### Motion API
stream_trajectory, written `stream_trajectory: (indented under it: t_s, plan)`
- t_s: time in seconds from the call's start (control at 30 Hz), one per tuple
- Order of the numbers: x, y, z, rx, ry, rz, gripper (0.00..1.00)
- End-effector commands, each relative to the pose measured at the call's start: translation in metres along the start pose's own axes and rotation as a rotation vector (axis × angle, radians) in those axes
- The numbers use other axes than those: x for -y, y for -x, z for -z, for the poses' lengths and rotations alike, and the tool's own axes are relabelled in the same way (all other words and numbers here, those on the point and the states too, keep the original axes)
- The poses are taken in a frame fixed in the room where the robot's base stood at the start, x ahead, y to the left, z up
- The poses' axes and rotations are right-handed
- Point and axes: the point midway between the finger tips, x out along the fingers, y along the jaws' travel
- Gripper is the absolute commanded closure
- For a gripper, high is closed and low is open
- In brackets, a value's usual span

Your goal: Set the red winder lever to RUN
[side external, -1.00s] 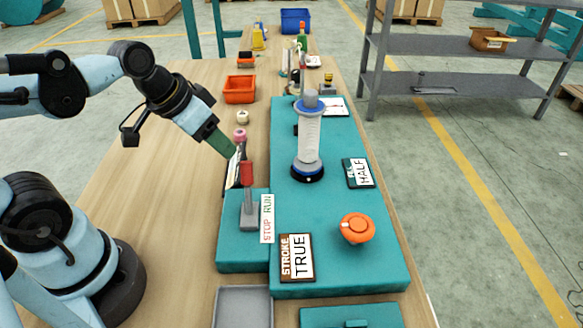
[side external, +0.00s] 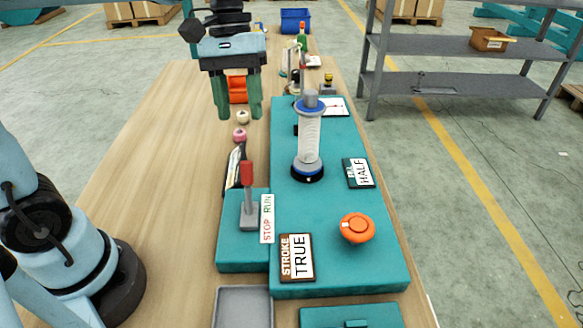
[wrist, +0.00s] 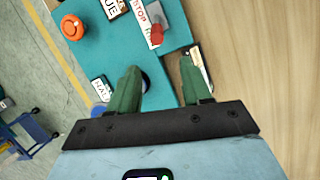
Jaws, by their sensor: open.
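The winder lever has a red handle (side external: 247,173) on a grey base (side external: 249,215), on a teal block beside a STOP/RUN label (side external: 267,218). STOP is at the near end and RUN at the far end. The handle leans toward the RUN end. In the wrist view the red handle (wrist: 157,35) shows at the top, its tip by the partly covered RUN word. My gripper (side external: 237,100) is open and empty, raised above the table beyond the lever and well apart from it. Its green fingers (wrist: 161,85) are spread in the wrist view.
A white spool (side external: 308,140) stands upright on the teal plate right of the lever. An orange knob (side external: 357,229) and a STROKE TRUE sign (side external: 297,258) are nearer. A pink ring (side external: 240,134) and dark flat item (side external: 233,168) lie beyond the lever.

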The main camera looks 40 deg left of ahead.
Motion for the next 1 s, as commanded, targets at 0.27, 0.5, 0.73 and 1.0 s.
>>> stream_trajectory:
  t_s: [0.27,0.5,0.73,1.0]
  plan:
    - [-0.006,0.005,0.001,0.105,0.063,0.026,0.52]
    - [-0.005,-0.021,-0.002,0.103,0.061,0.026,0.52]
    - [-0.004,-0.057,-0.006,0.102,0.06,0.025,0.52]
    - [-0.003,-0.094,-0.01,0.102,0.06,0.025,0.52]
